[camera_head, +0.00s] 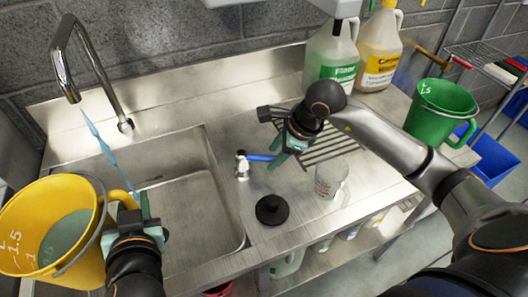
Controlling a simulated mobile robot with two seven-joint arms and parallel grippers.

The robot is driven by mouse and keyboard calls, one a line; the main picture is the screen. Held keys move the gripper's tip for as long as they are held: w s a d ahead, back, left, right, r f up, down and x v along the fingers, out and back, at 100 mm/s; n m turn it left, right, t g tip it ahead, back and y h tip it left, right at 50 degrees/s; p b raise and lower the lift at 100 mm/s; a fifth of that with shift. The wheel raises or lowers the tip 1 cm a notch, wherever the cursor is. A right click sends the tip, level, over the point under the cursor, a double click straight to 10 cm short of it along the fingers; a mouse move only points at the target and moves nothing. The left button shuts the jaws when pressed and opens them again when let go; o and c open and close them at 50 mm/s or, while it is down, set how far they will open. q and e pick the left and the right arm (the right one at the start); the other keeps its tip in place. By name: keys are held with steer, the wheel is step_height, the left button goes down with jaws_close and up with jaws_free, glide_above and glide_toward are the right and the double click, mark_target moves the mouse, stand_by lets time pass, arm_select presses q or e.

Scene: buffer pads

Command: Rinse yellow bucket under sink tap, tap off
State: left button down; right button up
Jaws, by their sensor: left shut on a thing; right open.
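The yellow bucket (88,266) is at the lower left, near the sink's left side, with grey-green liquid visible inside. My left gripper (141,207) is shut on the bucket's handle side; the exact contact is partly hidden. The curved metal tap (104,82) stands at the back left, and a blue stream of water (98,133) runs from its spout. The stream's lower end is right of the bucket's opening, over the sink basin (195,205). A small metal valve (242,166) with a blue lever (262,157) stands on the counter. My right gripper (285,152) is open beside the lever's right end; contact is unclear.
A black round stopper (272,210) and a clear beaker (330,178) stand on the counter near a drain grid (338,146). Two large jugs, green-labelled (331,62) and yellow-labelled (379,50), stand behind. A green bucket (440,112) is at the right.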

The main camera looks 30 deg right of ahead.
jaws_close()
stand_by(0.3)
stand_by(1.1)
